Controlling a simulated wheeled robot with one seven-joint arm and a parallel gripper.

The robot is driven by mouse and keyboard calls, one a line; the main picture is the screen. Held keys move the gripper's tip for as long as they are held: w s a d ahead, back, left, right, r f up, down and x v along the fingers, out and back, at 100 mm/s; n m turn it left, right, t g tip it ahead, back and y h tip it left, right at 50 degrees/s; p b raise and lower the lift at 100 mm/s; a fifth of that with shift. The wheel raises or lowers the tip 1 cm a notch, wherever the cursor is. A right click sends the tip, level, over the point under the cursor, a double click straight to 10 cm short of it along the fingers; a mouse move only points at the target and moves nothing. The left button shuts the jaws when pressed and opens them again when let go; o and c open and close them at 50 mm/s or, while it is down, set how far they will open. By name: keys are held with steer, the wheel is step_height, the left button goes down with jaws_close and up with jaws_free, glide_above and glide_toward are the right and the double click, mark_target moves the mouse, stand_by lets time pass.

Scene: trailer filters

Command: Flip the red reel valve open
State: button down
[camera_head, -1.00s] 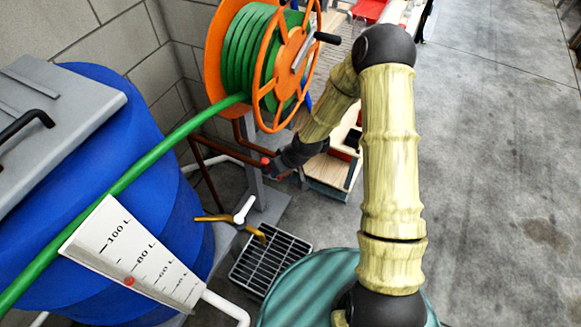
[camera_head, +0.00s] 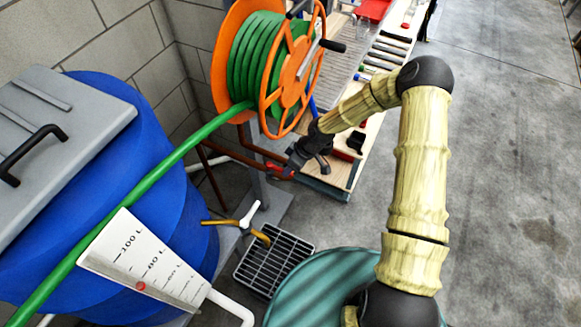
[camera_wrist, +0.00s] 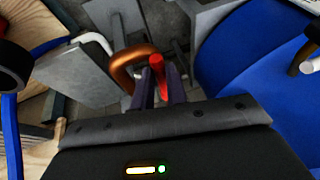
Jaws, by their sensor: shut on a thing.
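The red reel valve handle (camera_head: 273,168) is on the copper pipe below the orange hose reel (camera_head: 290,75). My gripper (camera_head: 288,170) is at it, reaching from the right. In the wrist view the red handle (camera_wrist: 157,64) stands up between the two dark fingers of my gripper (camera_wrist: 161,90), which are shut on it. The bent copper pipe (camera_wrist: 126,68) passes just left of the handle. The fingers hide the handle's lower part, and I cannot tell exactly how far it is turned.
A blue barrel (camera_head: 170,210) with a grey lid (camera_head: 60,130) stands at left. A white-handled tap (camera_head: 249,213) sits above a floor grate (camera_head: 274,262). A workbench (camera_head: 340,180) with tools stands behind my arm. Open floor lies at right.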

steer(key=shift+w+r, duration=0.1)
steer(key=c, duration=1.4)
jaws_free()
steer(key=v, duration=1.7)
steer(key=shift+r, duration=0.15)
steer(key=shift+p, duration=0.35)
